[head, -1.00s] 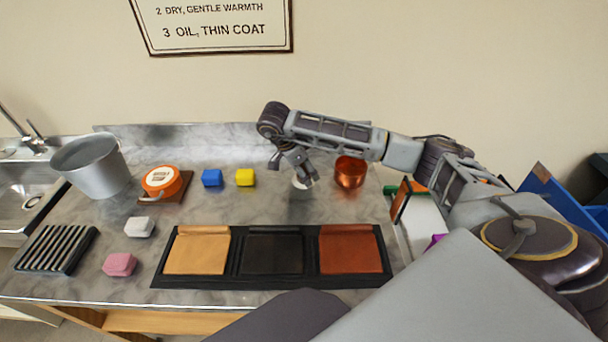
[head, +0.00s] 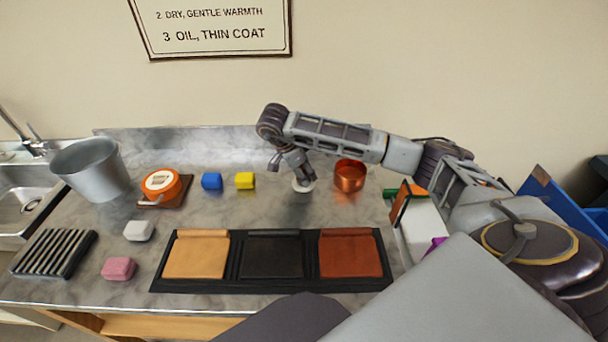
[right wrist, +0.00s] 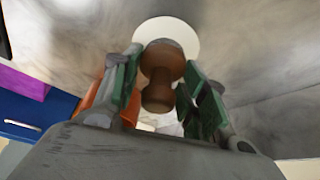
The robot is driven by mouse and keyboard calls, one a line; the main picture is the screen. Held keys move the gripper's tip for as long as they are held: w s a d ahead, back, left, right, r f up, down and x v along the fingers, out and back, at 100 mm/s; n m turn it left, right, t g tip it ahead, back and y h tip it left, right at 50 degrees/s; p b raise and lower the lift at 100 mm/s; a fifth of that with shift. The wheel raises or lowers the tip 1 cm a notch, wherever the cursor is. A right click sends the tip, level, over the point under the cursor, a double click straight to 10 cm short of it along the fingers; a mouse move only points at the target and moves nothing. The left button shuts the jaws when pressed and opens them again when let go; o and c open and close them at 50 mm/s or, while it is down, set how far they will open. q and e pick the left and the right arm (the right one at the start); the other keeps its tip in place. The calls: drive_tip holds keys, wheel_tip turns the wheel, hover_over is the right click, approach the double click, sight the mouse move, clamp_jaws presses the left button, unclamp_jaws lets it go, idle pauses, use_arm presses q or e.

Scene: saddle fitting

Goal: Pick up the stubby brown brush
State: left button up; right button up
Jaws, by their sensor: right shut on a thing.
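The stubby brown brush (right wrist: 159,62) shows in the right wrist view with its rounded brown end toward the camera. My right gripper (right wrist: 161,78) is shut on it, with green-padded fingers on either side. A white round disc (right wrist: 178,30) lies behind the brush; I cannot tell whether the brush touches it. In the head view my right gripper (head: 299,174) points down over the same white disc (head: 304,186), and the brush is hidden by the gripper. My left gripper is not in view.
A copper pot (head: 349,177) stands close to the right of the gripper. A black tray (head: 234,284) with leather-like panels lies in front. Bare counter surrounds the disc.

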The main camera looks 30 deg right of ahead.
drive_tip(key=shift+r, duration=0.45)
wheel_tip(320, 180, up, 6)
drive_tip(key=shift+f+p, duration=0.25)
drive_tip(key=shift+p, duration=0.2)
wheel_tip(320, 180, up, 2)
drive_tip(key=shift+r, duration=0.1)
drive_tip(key=shift+r+p, duration=0.3)
drive_tip(key=shift+p, duration=0.05)
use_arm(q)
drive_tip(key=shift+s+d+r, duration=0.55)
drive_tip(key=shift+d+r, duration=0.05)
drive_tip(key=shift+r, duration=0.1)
use_arm(e)
drive_tip(key=shift+r, duration=0.15)
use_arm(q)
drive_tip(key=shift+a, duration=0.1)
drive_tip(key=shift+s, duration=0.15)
